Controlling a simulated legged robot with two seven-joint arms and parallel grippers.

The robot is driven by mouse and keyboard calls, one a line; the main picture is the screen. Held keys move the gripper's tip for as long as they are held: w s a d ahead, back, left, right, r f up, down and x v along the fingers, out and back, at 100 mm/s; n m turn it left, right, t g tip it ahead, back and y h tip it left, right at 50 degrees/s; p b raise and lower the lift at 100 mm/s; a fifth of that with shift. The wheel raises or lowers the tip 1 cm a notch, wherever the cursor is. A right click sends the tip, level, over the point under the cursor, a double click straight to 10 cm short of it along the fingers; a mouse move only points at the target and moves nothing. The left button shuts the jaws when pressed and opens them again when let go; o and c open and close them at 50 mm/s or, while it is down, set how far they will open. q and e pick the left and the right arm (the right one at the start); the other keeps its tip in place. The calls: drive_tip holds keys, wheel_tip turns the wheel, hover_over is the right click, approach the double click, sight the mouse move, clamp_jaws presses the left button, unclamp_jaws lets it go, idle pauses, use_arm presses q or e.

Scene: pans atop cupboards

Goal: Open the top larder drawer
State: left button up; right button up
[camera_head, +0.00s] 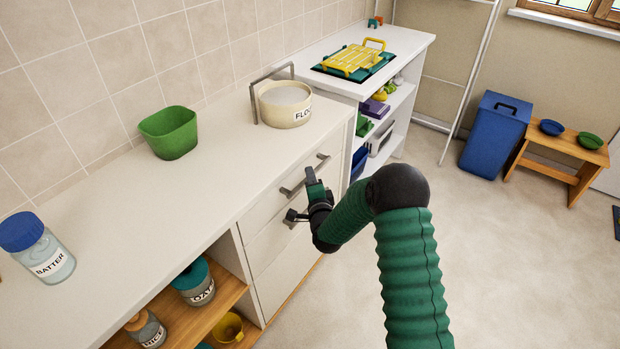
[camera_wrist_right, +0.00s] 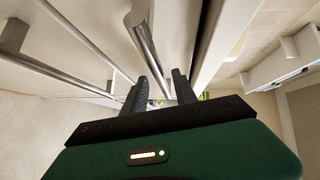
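The white larder unit's drawer fronts (camera_head: 272,240) face right below the counter in the head view, and look shut. The top drawer's grey bar handle (camera_head: 322,162) is partly hidden by my right gripper (camera_head: 311,182), which is at its middle. A lower handle (camera_head: 292,217) shows just beneath. In the right wrist view a metal bar handle (camera_wrist_right: 145,40) runs away toward the gap between the two dark fingers of the right gripper (camera_wrist_right: 161,78). The fingers are apart, with the bar's far part between them; contact cannot be told. My left gripper is not in view.
On the counter (camera_head: 215,190) stand a flour pot (camera_head: 285,105) beside a grey frame, a green bowl (camera_head: 169,133) and a batter jar (camera_head: 36,247). Open shelves with jars lie left of the drawers. Beige floor (camera_head: 480,250) is clear to the right.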

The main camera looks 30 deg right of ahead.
drive_tip(key=shift+x, duration=1)
drive_tip(key=shift+a, duration=0.1)
drive_tip(key=c, duration=0.7)
clamp_jaws()
drive_tip(key=shift+s+f, duration=0.1)
